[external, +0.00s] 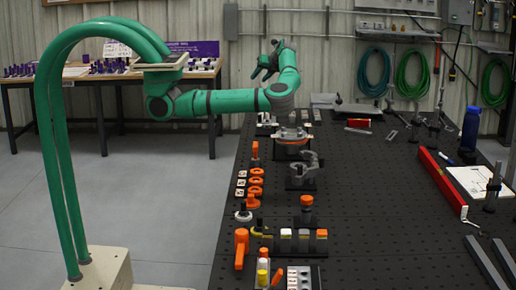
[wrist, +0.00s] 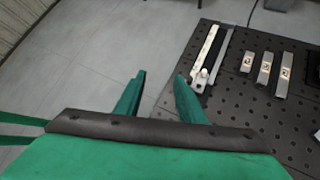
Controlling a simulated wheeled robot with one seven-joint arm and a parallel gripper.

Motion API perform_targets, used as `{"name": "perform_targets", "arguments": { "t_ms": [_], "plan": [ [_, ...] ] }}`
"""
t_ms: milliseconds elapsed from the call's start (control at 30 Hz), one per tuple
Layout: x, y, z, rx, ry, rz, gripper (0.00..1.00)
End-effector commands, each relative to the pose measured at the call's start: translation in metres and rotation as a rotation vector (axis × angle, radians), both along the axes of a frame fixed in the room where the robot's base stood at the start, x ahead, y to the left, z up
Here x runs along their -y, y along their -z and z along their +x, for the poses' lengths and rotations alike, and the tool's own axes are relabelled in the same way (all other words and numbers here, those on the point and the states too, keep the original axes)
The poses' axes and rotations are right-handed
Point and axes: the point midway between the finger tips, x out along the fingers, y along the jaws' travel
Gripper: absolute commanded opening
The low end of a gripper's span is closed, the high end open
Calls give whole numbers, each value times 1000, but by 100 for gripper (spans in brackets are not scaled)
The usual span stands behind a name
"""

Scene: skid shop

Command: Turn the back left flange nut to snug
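A round grey and orange fixture (external: 291,142) stands near the far left part of the black bench and may be the flange. It is too small to make out single nuts, so I cannot tell the back left one. My gripper (external: 262,70) is raised above the bench's far left edge, behind and above that fixture, and touches nothing. In the wrist view the two green fingers of my gripper (wrist: 158,97) are apart with only floor between them. No flange or nut shows clearly in the wrist view.
The wrist view shows metal strips (wrist: 205,50) and several labelled blocks (wrist: 265,66) on the perforated bench (wrist: 225,95). A grey clamp-like part (external: 302,167), orange rings (external: 256,181) and an orange-handled tool (external: 241,243) stand nearer. The bench's middle is mostly clear.

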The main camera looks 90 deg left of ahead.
Motion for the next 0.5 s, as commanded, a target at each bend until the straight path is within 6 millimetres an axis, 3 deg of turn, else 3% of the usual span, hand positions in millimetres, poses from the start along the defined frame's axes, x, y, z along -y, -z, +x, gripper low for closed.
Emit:
{"name": "perform_targets", "arguments": {
  "t_ms": [33, 100, 200, 333, 500],
  "plan": [
    [24, 17, 35, 72, 60, -54, 36],
    [58, 38, 77, 161, 128, -132, 36],
    [107, 62, 126, 261, 209, -232, 36],
    [157, 79, 165, 342, 278, -327, 36],
    [181, 89, 182, 378, 308, -374, 36]
  ]
}}
